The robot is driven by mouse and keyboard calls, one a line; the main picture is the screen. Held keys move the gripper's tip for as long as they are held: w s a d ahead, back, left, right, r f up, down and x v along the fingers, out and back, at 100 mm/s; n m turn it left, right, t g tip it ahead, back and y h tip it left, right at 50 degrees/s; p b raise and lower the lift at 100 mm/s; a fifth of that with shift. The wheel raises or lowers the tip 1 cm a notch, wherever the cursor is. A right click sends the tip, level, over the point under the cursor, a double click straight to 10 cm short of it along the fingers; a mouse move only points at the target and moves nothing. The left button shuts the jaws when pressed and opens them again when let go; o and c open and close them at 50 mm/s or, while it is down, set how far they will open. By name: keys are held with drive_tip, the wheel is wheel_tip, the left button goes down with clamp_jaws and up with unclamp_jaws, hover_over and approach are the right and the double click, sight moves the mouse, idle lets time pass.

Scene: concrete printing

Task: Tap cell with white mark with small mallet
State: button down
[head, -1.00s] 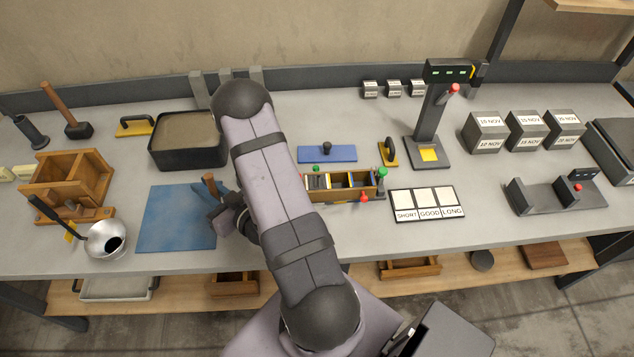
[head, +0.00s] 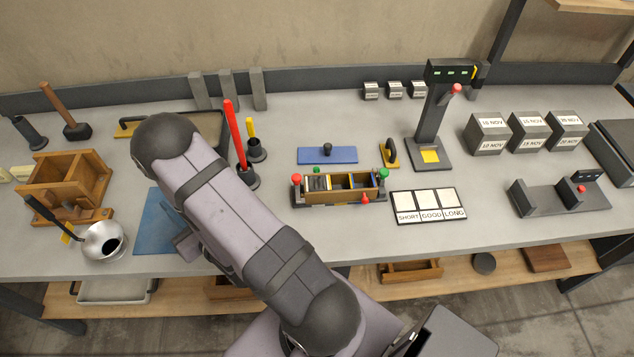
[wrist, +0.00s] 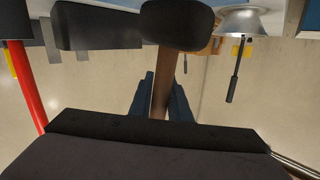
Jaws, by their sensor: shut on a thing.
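In the wrist view my gripper (wrist: 165,100) is shut on the brown wooden handle of the small mallet (wrist: 177,27), whose dark head is at the top of the picture. In the head view my arm hides the mallet and the gripper fingers. The wooden mould box (head: 345,196) with several cells sits right of my arm on the bench. Its leftmost cell shows a pale patch, but I cannot tell which cell has the white mark. My gripper is left of the box and apart from it.
A metal bowl (head: 102,241) and blue mat (head: 155,225) lie left. The label card (head: 428,205) is right of the box.

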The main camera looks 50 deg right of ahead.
drive_tip(key=shift+d, duration=0.1)
idle(0.3)
drive_tip(key=s+d+r+p, duration=0.2)
drive_tip(key=d, duration=0.6)
drive_tip(key=s+d+r+p, duration=0.1)
drive_tip(key=s+d, duration=0.1)
drive_tip(key=d, duration=0.7)
drive_tip(key=s+d+r+p, duration=0.1)
drive_tip(key=s+d, duration=0.3)
drive_tip(key=s, duration=0.4)
drive_tip(key=s+d+r+p, duration=0.1)
drive_tip(key=s+d, duration=0.3)
drive_tip(key=s, duration=0.4)
drive_tip(key=shift+s+r+y+p, duration=0.15)
drive_tip(key=shift+r+y+p, duration=0.2)
drive_tip(key=shift+p, duration=0.1)
drive_tip(key=shift+f, duration=0.1)
